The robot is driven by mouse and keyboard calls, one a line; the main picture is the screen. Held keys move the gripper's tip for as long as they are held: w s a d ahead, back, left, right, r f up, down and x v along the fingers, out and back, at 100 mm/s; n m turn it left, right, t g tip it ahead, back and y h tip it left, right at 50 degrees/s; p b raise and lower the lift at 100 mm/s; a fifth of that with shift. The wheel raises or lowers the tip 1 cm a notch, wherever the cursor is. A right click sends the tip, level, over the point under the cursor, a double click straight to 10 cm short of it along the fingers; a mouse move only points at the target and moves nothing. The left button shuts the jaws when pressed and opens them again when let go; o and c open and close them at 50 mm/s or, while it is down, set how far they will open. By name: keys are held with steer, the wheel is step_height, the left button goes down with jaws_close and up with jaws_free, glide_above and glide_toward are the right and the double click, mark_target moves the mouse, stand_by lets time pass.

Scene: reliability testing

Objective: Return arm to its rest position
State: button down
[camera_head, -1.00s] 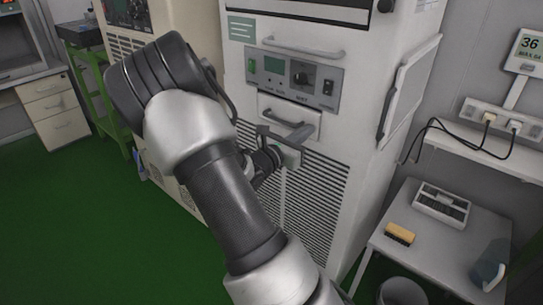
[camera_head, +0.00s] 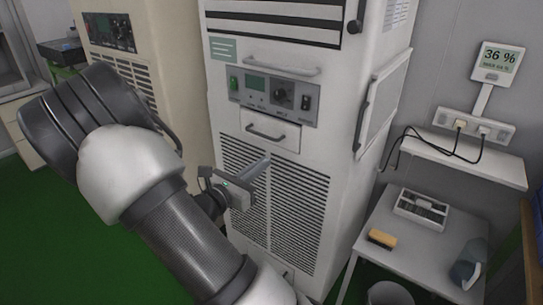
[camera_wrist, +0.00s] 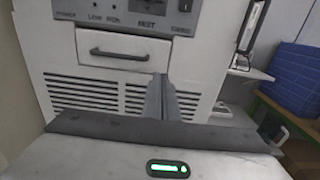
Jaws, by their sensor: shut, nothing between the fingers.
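My arm reaches up from the bottom of the head view and bends at the left. My gripper (camera_head: 256,168) is shut and empty, in front of the vent grille of the white cabinet (camera_head: 340,130). In the wrist view the shut fingers (camera_wrist: 163,98) point at the cabinet, below a small drawer with a dark handle (camera_wrist: 119,54). The fingers look apart from the handle. The drawer (camera_head: 270,131) looks closed in the head view.
A beige cabinet (camera_head: 150,60) stands at the left. Green floor shows at the lower left.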

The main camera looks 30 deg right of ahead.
steer(key=s+a+r+m+g+y, duration=0.2)
steer(key=s+m+g+y, duration=0.4)
steer(key=s+m, duration=0.6)
steer(key=s+a+r+m+t+y, duration=0.1)
steer(key=s+a+r+m+y, duration=0.2)
steer(key=s+a+m+y, duration=0.5)
steer(key=s+a+r+m+t+y+p, duration=0.1)
steer(key=a+r+m+t+y, duration=0.15)
steer(key=a+r+t, duration=0.6)
step_height(320, 180, up, 12)
steer(key=a+g+p, duration=0.2)
steer(key=g+p, duration=0.2)
steer(key=p, duration=1)
steer(key=shift+a+r, duration=0.15)
steer(key=shift+a, duration=0.1)
steer(key=shift+n+y, duration=0.25)
